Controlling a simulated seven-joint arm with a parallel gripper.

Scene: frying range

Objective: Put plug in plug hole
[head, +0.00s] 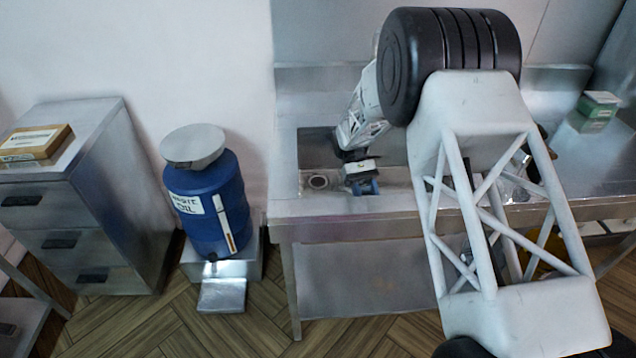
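A steel sink basin (312,150) is set into the counter. A round ring with a dark centre (319,181) shows at the basin's left; it looks like the plug hole. My gripper (364,186) points down over the basin, a short way right of the ring and apart from it in the picture. Its blue fingertip parts are small, and I cannot tell whether they are open or shut or whether anything is between them. I cannot make out a separate plug. My arm hides the basin's right part.
The steel counter (340,207) continues right behind my arm, with small green-and-white boxes (598,106) at its far right. A blue oil drum (208,212) with a grey lid stands left of the counter. A drawer cabinet (85,190) carrying a carton (36,142) is farther left.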

